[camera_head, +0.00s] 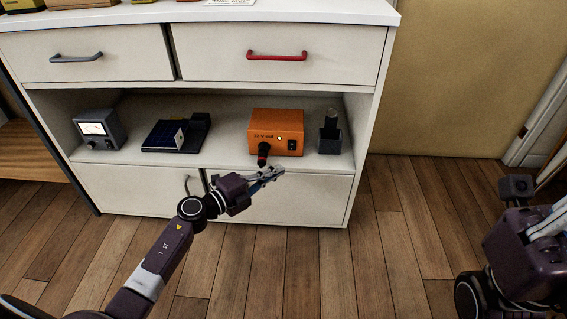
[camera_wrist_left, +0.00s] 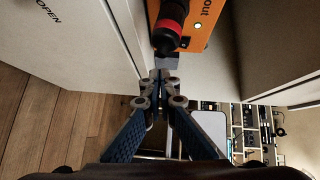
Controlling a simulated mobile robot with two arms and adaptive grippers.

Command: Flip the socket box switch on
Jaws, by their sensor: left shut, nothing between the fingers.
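The orange socket box (camera_head: 277,130) sits on the cabinet's open shelf, right of the middle. A black plug with a red ring (camera_head: 263,153) stands out from its front at the lower left. A small light shows lit on its front, and a dark switch (camera_head: 292,145) is at the front's right side. My left gripper (camera_head: 277,172) is shut and empty, in front of and just below the box. In the left wrist view the shut fingertips (camera_wrist_left: 160,76) are close to the plug (camera_wrist_left: 169,28) and the box (camera_wrist_left: 199,22); the switch is not visible there.
On the shelf are a meter (camera_head: 100,129), a dark blue device (camera_head: 176,135) and a black handset-like object (camera_head: 329,133) right of the box. Drawers with a grey handle and a red handle (camera_head: 277,56) are above. Wooden floor in front is clear.

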